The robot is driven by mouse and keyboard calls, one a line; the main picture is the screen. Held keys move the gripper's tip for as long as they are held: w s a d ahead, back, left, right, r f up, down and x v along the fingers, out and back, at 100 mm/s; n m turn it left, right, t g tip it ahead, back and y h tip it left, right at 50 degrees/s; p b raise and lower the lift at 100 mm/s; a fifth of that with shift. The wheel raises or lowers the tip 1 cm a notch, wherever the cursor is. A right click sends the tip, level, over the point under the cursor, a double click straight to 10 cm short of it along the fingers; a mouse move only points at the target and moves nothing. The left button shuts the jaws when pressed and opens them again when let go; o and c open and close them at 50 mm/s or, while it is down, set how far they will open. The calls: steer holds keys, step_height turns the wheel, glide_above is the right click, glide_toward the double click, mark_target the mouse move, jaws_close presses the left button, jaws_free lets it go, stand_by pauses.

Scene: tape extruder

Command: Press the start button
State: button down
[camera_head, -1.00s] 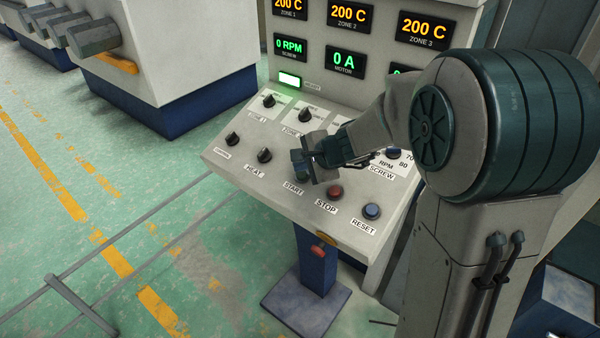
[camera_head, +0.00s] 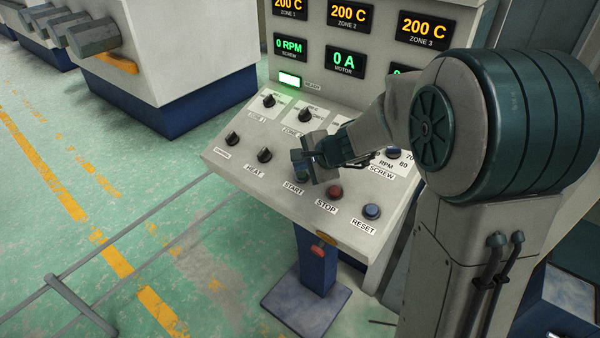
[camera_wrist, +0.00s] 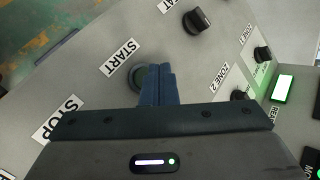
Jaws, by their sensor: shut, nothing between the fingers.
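The start button (camera_wrist: 137,76) is a dark green round button beside its START label (camera_wrist: 119,57) in the wrist view. In the head view the button (camera_head: 301,175) shows just above the START label, mostly hidden by my gripper. My gripper (camera_head: 301,160) is shut and empty, with its blue fingers over the start button. In the wrist view the fingertips of my gripper (camera_wrist: 158,68) overlap the right part of the button. I cannot tell whether they touch it.
The red stop button (camera_head: 334,192) and blue reset button (camera_head: 371,211) lie to the right on the sloped panel (camera_head: 240,164). The heat knob (camera_head: 264,155) and zone knobs stand left and above. A red emergency knob (camera_head: 318,250) sits below the panel. Screens read 0 RPM and 0 A.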

steer(key=shift+w+d+f+b, duration=0.1)
steer(key=shift+f+b, duration=0.3)
steer(key=shift+b, duration=0.1)
steer(key=shift+w+d+f+b, duration=0.1)
steer(key=shift+f+b, duration=0.4)
steer(key=shift+b, duration=0.05)
stand_by(0.6)
steer(key=shift+r, duration=0.15)
steer(key=shift+s+a+r+p, duration=0.1)
steer(key=shift+s+r+p, duration=0.05)
steer(key=shift+r+p, duration=0.2)
steer(key=shift+s+a+r+p, duration=0.1)
steer(key=shift+r+p, duration=0.15)
steer(key=shift+r, duration=0.15)
steer(key=r+p, duration=0.1)
steer(key=s+r+p, duration=0.1)
steer(key=r, duration=0.1)
steer(key=a+r+p, duration=0.1)
steer(key=shift+s+r+p, duration=0.15)
steer(key=shift+r+p, duration=0.2)
steer(key=shift+s, duration=0.1)
stand_by(0.7)
